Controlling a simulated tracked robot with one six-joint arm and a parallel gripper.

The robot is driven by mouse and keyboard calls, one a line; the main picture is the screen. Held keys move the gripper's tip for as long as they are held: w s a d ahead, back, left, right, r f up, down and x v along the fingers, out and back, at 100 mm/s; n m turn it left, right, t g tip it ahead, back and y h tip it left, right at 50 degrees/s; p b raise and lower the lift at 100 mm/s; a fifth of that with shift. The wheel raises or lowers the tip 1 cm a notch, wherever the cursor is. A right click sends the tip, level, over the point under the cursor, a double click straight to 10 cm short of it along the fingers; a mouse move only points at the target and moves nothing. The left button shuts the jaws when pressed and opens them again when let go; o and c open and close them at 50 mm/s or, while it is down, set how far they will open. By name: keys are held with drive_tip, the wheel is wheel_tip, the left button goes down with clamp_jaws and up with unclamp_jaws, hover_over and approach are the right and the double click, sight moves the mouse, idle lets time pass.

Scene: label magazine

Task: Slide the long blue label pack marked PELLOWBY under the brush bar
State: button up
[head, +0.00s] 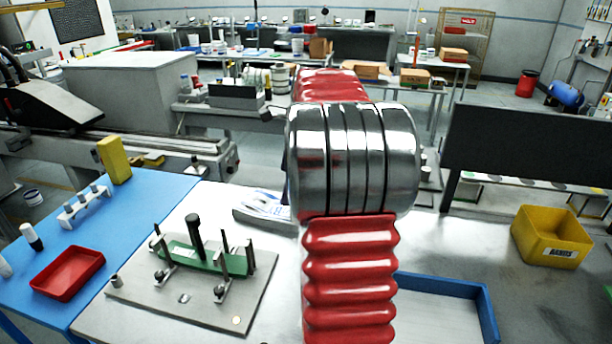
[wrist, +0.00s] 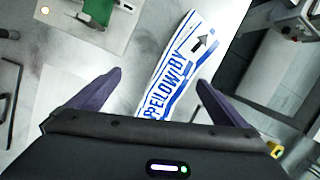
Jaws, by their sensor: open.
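The label pack (wrist: 180,62) is long and white with blue print reading PELLOWBY. In the wrist view it lies at a slant, with a dark arrow at its far end. In the head view, white and blue packaging (head: 264,204) lies behind the fixture plate, partly hidden by my arm. My gripper (wrist: 160,76) is open, with one dark purple finger on each side of the pack's near part. I cannot tell its height above the pack. A fixture with a green strip (head: 207,262), metal posts and a black upright knob stands left of my arm. I cannot pick out the brush bar for certain.
The fixture's grey plate (head: 172,306) sits on the pale table. A blue mat at left holds a red tray (head: 68,272) and a yellow block (head: 114,160). A blue-rimmed tray (head: 487,312) and a yellow bin (head: 552,238) stand at right. My arm blocks the middle.

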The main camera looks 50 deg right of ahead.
drive_tip(key=s+d+f+m, duration=0.1)
drive_tip(key=d+f+m, duration=0.1)
drive_tip(key=d, duration=0.5)
drive_tip(key=shift+s+f+m, duration=0.15)
drive_tip(key=shift+f+m, duration=0.1)
drive_tip(key=shift+m, duration=0.55)
drive_tip(key=shift+a+f, duration=0.1)
drive_tip(key=shift+f, duration=0.05)
drive_tip(key=x, duration=1.3)
drive_tip(key=shift+a+f, duration=0.25)
drive_tip(key=shift+c, duration=0.3)
drive_tip(key=shift+r, duration=0.1)
drive_tip(key=c, duration=1.7)
drive_tip(key=shift+s+d, duration=0.95)
drive_tip(key=shift+s, duration=0.85)
drive_tip(key=shift+s+d, duration=0.9)
drive_tip(key=shift+s, duration=0.9)
drive_tip(key=shift+s+d, duration=0.95)
drive_tip(key=shift+s, duration=0.8)
drive_tip(key=shift+c, duration=0.2)
drive_tip(key=o, duration=1.8)
